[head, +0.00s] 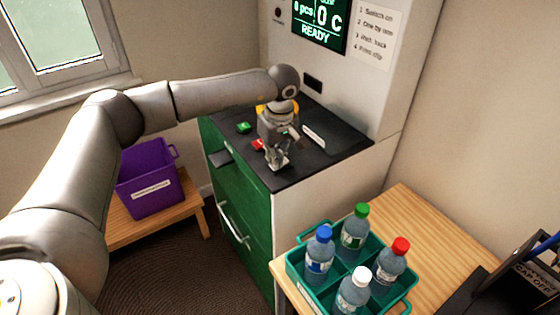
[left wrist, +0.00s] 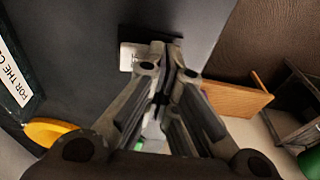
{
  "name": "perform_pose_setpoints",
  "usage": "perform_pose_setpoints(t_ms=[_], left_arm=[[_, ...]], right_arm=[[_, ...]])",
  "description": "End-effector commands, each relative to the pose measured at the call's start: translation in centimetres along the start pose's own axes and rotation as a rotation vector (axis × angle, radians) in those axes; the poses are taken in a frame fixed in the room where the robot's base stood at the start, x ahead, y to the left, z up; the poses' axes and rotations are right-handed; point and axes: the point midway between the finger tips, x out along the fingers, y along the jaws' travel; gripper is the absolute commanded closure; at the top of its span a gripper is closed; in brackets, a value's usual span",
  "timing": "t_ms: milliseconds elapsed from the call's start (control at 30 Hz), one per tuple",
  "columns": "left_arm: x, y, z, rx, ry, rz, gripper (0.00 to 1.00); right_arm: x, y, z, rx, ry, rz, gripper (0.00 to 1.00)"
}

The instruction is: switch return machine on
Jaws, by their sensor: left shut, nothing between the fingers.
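The return machine (head: 290,205) has a green front, a black top and a pale upright back. Its lit screen (head: 320,18) shows "0 pcs", "0 C" and "READY". My left gripper (head: 278,163) points down at the front part of the black top, shut and empty. In the left wrist view its closed fingertips (left wrist: 165,55) lie over the edge of a small pale plate (left wrist: 128,57) with a dark part, partly hidden; I cannot tell if they touch. A green button (head: 243,127) and a red button (head: 257,144) sit left of the gripper. My right gripper is out of view.
A teal crate (head: 291,262) with several capped bottles stands on a wooden table (head: 430,240) at the right. A purple bin (head: 150,190) is on a low wooden bench (head: 125,232) at the left. A yellow ring (head: 262,108) is behind my gripper.

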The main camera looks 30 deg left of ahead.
Motion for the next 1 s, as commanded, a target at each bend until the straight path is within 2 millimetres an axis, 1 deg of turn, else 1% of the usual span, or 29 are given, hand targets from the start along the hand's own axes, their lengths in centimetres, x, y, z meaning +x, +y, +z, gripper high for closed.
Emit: perform_pose_setpoints(t_ms=[167, 833, 1000], left_arm=[[-0.9, 0.0, -0.1, 0.0, 0.0, 0.001, 1.0], [-6.3, 0.0, -1.0, 0.0, 0.001, 0.0, 1.0], [-7.0, 0.0, -1.1, 0.0, 0.0, 0.0, 1.0]], right_arm=[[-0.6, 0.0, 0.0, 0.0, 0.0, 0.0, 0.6], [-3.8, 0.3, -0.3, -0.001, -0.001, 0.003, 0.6], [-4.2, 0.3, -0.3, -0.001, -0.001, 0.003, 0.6]])
